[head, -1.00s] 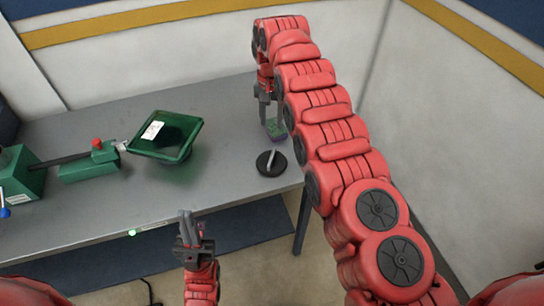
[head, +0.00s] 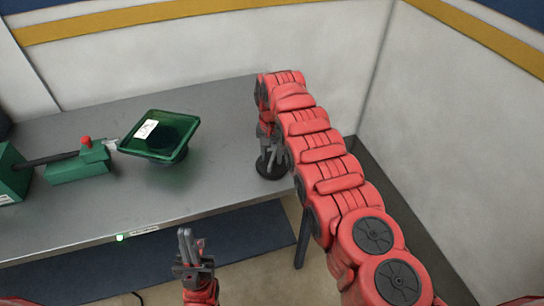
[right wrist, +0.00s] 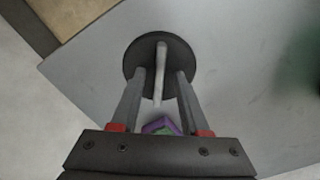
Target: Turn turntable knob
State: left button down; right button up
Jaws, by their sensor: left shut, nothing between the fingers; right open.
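A black round disc (right wrist: 188,55) with a thin grey bar (right wrist: 161,60) standing on it shows in the right wrist view. I take the bar to be the turntable knob. In the head view the disc (head: 266,172) sits near the table's right end, partly hidden by my right gripper (head: 268,154). My right gripper (right wrist: 161,76) is open, with one finger on each side of the bar. Whether the fingers touch the bar I cannot tell. My left gripper (head: 187,238) is shut and empty, in front of the table's front edge.
A dark green tray (head: 128,143) stands on the grey table (head: 200,205), left of the disc. A green block with a red button (head: 78,167) stands farther left. A purple and green item (right wrist: 163,126) shows between my right finger bases. Walls stand behind and right.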

jog(key=shift+f, duration=0.2)
grip_shut()
